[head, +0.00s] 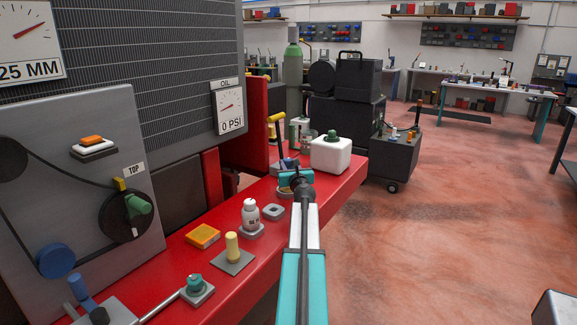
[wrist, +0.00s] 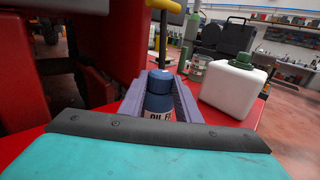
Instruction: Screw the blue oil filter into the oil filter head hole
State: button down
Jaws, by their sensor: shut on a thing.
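In the head view my gripper (head: 301,181) is over the far part of the red bench, left of the white canister, and my arm hides the filter. I cannot make out the oil filter head hole in either view.
The white canister (head: 331,157) with a green cap stands close on the right. A yellow-handled lever (head: 277,128) rises behind my gripper. A white bottle (head: 250,213), an orange block (head: 203,236) and a yellow peg (head: 232,246) are on the red bench. Open floor lies right.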

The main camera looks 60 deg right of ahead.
jog(key=shift+f+b, duration=1.35)
jog(key=shift+f, duration=0.15)
dwell(0.4)
jog(key=c, duration=1.2)
grip_release()
jog(key=shift+s+a, duration=0.1)
jog(key=shift+a, duration=0.05)
jog(key=shift+b+v, duration=0.3)
jog(key=shift+v, duration=6.45)
jog(key=shift+r, duration=0.1)
